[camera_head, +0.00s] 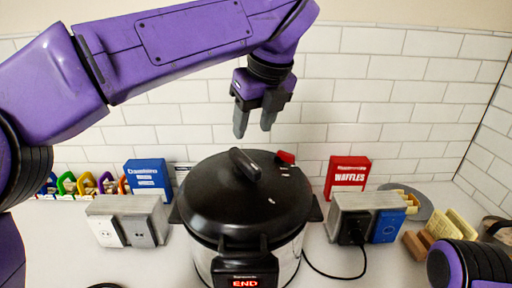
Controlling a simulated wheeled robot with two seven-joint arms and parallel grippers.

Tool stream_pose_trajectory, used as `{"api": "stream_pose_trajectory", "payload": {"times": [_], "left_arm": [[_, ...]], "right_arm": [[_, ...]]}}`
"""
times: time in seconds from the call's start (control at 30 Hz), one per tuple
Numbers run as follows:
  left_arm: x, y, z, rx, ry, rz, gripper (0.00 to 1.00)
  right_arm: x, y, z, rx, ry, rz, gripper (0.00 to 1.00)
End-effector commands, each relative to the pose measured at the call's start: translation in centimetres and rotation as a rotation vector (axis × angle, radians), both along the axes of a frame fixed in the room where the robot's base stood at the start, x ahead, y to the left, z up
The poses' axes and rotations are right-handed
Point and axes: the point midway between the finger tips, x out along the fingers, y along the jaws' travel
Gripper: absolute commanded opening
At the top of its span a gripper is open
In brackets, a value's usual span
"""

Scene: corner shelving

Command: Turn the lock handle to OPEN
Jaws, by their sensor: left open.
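A pressure cooker (205,262) with a steel body stands on the counter, and its front panel (245,268) reads END in red. Its round black lid (215,205) carries a black bar-shaped handle (245,164), set at a slant near the middle. A small red piece (286,157) sits at the lid's back right edge, with small white marks beside it, too small to read. My left gripper (254,127) is open and empty, pointing down above the back of the lid, apart from it. My right gripper is out of view; only part of that arm shows at lower right.
Grey outlet boxes (128,205) (365,200) flank the cooker; a black cord (335,276) runs from the right one. A blue box (148,178), a red waffles box (347,176) and coloured clips (86,184) stand behind. Waffles (440,224) lie at right. A tiled wall closes the back.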

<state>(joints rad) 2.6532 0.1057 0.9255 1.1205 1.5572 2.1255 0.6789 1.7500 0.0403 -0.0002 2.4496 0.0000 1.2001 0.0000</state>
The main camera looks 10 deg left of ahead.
Motion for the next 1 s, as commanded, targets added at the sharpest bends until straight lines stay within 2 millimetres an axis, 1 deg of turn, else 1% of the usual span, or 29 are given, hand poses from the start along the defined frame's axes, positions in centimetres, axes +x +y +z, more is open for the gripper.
{"api": "stream_pose_trajectory", "payload": {"times": [0.03, 0.2, 0.3, 0.4, 0.53, 0.73, 0.77, 0.8, 0.87, 0.9, 1.0], "left_arm": [[0.3, 0.3, -1.2, -0.001, 0.004, -0.002, 0.51], [1.7, 1.2, -4.8, 0.0, 0.007, -0.005, 0.51], [2.2, 1.7, -6.5, 0.0, 0.005, -0.005, 0.51], [2.5, 2.0, -7.7, 0.0, 0.004, -0.005, 0.51], [2.7, 2.1, -8.3, -0.001, 0.002, -0.005, 0.51], [2.7, 2.1, -8.4, 0.0, 0.001, -0.004, 0.51], [2.7, 2.1, -8.4, 0.0, 0.001, -0.004, 0.45], [2.7, 2.1, -8.4, 0.0, 0.001, -0.004, 0.32], [2.7, 2.1, -8.4, 0.0, 0.001, -0.004, 0.12], [2.7, 2.1, -8.4, 0.0, 0.001, -0.004, 0.0], [2.8, 2.1, -8.4, 0.0, 0.001, -0.005, 0.0]], "right_arm": [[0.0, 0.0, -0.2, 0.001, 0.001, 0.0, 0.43], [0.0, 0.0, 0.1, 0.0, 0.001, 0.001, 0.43], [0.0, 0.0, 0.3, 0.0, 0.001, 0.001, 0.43], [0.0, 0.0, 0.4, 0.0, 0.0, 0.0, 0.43], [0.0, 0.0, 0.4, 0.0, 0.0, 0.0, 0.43], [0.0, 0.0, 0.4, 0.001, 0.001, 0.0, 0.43], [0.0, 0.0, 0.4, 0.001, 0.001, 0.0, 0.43], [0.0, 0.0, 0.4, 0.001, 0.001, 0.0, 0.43], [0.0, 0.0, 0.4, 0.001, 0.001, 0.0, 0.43], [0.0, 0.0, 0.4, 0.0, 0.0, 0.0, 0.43], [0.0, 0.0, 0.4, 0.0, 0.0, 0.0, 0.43]]}}
